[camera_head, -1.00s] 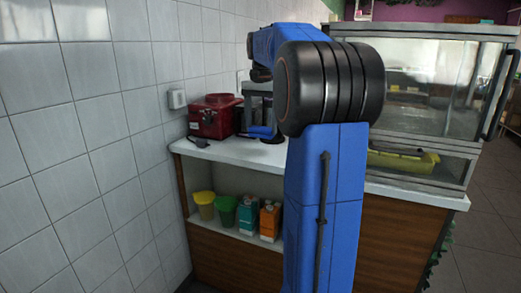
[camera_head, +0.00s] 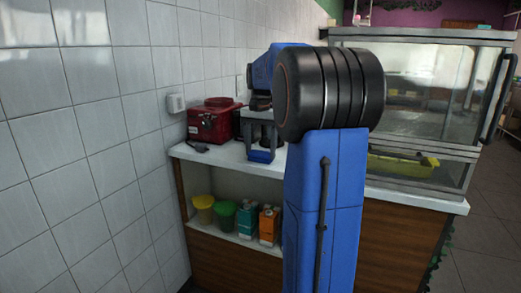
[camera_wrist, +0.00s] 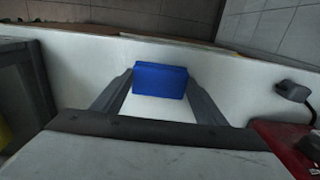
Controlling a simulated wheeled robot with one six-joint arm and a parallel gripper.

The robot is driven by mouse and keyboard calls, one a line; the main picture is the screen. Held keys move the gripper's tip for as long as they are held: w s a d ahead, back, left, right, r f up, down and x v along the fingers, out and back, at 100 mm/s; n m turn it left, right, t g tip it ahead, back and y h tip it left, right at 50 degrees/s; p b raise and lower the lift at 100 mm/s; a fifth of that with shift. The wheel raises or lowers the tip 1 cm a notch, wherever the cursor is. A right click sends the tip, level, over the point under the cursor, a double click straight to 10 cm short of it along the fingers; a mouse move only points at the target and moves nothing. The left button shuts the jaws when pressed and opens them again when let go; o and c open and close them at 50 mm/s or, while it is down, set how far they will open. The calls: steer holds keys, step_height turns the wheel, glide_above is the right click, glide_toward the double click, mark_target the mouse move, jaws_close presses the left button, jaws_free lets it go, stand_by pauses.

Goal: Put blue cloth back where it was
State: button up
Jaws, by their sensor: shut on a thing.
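The blue cloth (camera_wrist: 160,80) is a small folded block. In the wrist view it sits between the two grey fingertips of my gripper (camera_wrist: 160,76), which is shut on it. In the head view the blue cloth (camera_head: 261,156) shows at the lower end of my gripper (camera_head: 261,149), over the white countertop (camera_head: 204,154) near its front edge. I cannot tell whether the cloth touches the counter. My upper arm hides the counter to the right of it.
A red box (camera_head: 213,121) stands left of my gripper near the tiled wall. A glass display case (camera_head: 425,100) stands on the right. Yellow and green tubs (camera_head: 225,213) and cartons (camera_head: 268,223) stand on the shelf below. The counter's front strip beside the cloth is clear.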

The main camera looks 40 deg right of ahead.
mark_target(260, 153)
steer(key=shift+f, duration=0.1)
steer(key=o, duration=1)
step_height(260, 153, up, 12)
steer(key=s+a+f+n+t, duration=0.1)
steer(key=s+a+f+n, duration=0.2)
steer(key=a, duration=0.7)
steer(key=s+a+f+n+t, duration=0.3)
steer(key=s+a+f+n, duration=0.7)
steer(key=s+a+f, duration=0.9)
steer(key=s+f, duration=0.3)
steer(key=shift+s+a+f+t, duration=0.2)
steer(key=shift+a+f+t, duration=0.1)
steer(key=shift+t, duration=0.1)
